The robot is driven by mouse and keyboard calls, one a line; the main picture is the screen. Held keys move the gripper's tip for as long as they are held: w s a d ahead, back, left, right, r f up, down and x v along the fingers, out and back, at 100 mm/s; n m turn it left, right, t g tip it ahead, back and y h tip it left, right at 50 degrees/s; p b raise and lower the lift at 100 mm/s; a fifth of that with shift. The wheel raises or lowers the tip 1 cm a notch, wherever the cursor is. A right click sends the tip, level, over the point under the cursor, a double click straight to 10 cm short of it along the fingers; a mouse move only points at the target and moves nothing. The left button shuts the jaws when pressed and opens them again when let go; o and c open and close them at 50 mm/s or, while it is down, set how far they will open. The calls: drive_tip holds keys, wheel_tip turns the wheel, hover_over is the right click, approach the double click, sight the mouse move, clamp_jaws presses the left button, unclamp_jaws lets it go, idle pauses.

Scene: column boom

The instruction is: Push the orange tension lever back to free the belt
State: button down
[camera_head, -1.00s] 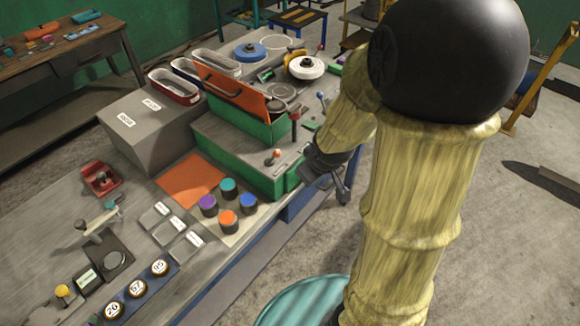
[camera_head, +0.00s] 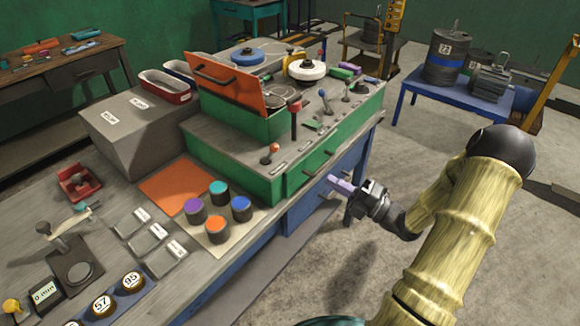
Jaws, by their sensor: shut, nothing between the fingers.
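A small lever with an orange knob (camera_head: 274,148) stands on the front left of the green machine's top (camera_head: 240,140). It looks like the orange tension lever. My gripper (camera_head: 333,182) is to the right of the lever, out past the machine's front edge and near the blue bench side. Its pale purple fingers are shut, hold nothing and point left toward the machine. It is apart from the lever. The belt is hard to make out; the machine's interior is partly hidden by the raised orange lid (camera_head: 228,82).
A red-handled lever (camera_head: 295,110) and a blue-knobbed lever (camera_head: 323,95) stand behind the orange one. Several coloured-top pots (camera_head: 216,228) are in front of the machine. A grey box (camera_head: 135,125) is at left.

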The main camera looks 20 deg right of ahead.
drive_tip(key=shift+s, duration=0.1)
drive_tip(key=p, duration=0.5)
approach(271, 154)
drive_tip(key=w+a+r, duration=0.3)
drive_tip(key=r, duration=0.1)
drive_tip(key=shift+w+f, duration=0.1)
drive_tip(key=shift+f, duration=0.05)
idle(0.4)
